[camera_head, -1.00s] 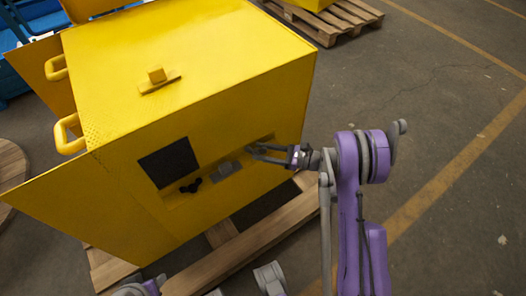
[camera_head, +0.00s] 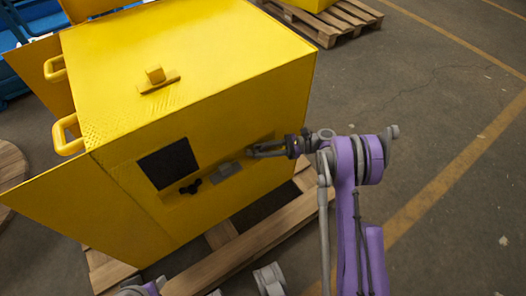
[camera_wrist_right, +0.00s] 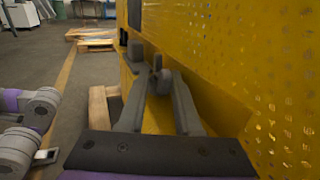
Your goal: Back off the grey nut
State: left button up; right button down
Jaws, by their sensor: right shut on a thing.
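The yellow machine (camera_head: 200,70) stands in the middle of the head view, with its recessed front panel facing my right arm. My right gripper (camera_head: 251,153) is at the right end of that recess. In the right wrist view, its two grey fingers (camera_wrist_right: 157,85) converge on a small round grey piece, which looks like the grey nut (camera_wrist_right: 163,79). The fingers are shut on it and partly cover it. In the head view the nut is too small and hidden to make out.
A grey block (camera_head: 225,170) and a black lobed part (camera_head: 190,186) sit in the recess left of my gripper, beside a dark square opening (camera_head: 168,163). The machine's yellow wall runs close along the right of the wrist view. Wooden pallet boards (camera_head: 240,250) lie below.

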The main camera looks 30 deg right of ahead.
dwell(0.3)
jog(key=c, duration=0.8)
grip_release()
